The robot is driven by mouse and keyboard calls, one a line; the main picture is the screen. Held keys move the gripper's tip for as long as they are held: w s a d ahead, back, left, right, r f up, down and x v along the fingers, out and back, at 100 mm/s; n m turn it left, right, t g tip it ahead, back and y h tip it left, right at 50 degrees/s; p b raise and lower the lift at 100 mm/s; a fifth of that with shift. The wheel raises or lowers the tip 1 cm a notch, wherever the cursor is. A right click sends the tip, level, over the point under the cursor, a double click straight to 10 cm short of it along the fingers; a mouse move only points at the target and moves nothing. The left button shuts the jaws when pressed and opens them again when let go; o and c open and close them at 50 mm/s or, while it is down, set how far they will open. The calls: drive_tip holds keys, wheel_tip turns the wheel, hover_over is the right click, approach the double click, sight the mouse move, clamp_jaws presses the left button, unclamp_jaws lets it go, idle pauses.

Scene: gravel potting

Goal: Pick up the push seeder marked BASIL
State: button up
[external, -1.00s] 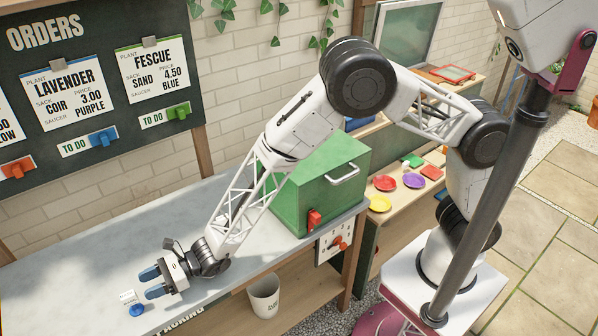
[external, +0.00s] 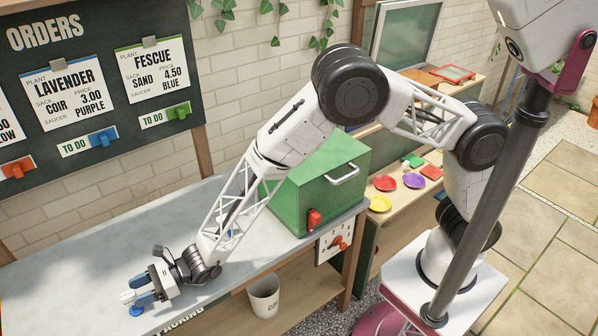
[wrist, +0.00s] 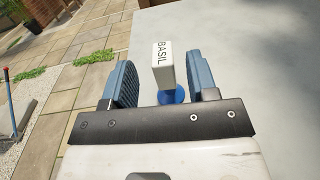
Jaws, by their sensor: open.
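The push seeder marked BASIL (wrist: 162,66) is a white block with a blue round base (wrist: 172,96). In the wrist view it stands between the two blue fingers of my gripper (wrist: 163,80), with gaps on both sides. In the external view the seeder (external: 127,298) is at the front left of the grey bench (external: 85,250), partly covered by my gripper (external: 143,289). My gripper is open around it and low over the bench.
A green box with a silver handle (external: 330,187) stands at the right end of the bench. A white bin (external: 263,295) is below the bench's front edge. The order board (external: 95,90) hangs behind. The bench's left and middle are clear.

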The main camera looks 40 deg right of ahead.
sight(121, 299)
drive_tip(key=shift+w+a, duration=0.2)
drive_tip(key=shift+a, duration=1.1)
drive_tip(key=shift+w+a, duration=0.15)
drive_tip(key=shift+a, duration=1.1)
drive_tip(key=shift+c, duration=0.3)
clamp_jaws()
